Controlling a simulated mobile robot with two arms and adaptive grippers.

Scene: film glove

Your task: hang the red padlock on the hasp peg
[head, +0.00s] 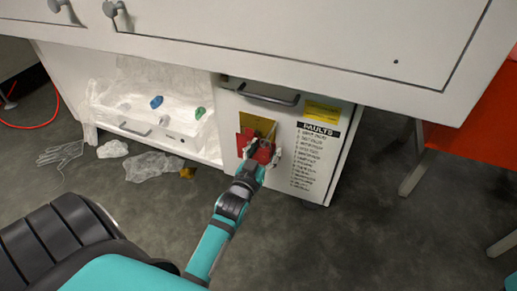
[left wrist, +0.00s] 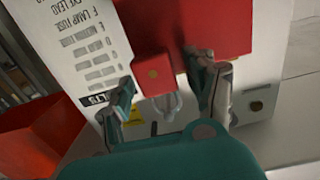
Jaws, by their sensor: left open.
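The red padlock (head: 264,156) is at the front of the white cabinet, between the fingers of my left gripper (head: 263,152). In the left wrist view the padlock (left wrist: 153,70) shows a red body with a brass-coloured dot, and a grey shackle (left wrist: 166,106) below it in the picture. My left gripper (left wrist: 168,92) is open, with one finger on each side of the padlock and gaps between. I cannot make out the hasp peg, nor tell whether the shackle is around it. My right gripper is not in view.
A red plate (left wrist: 222,22) and a yellow panel (head: 259,126) are on the cabinet door. A label list (head: 310,155) is to their right. The countertop (head: 200,45) overhangs above. Plastic film (head: 150,166) and a glove outline lie at left. A red-orange unit (head: 488,120) stands at right.

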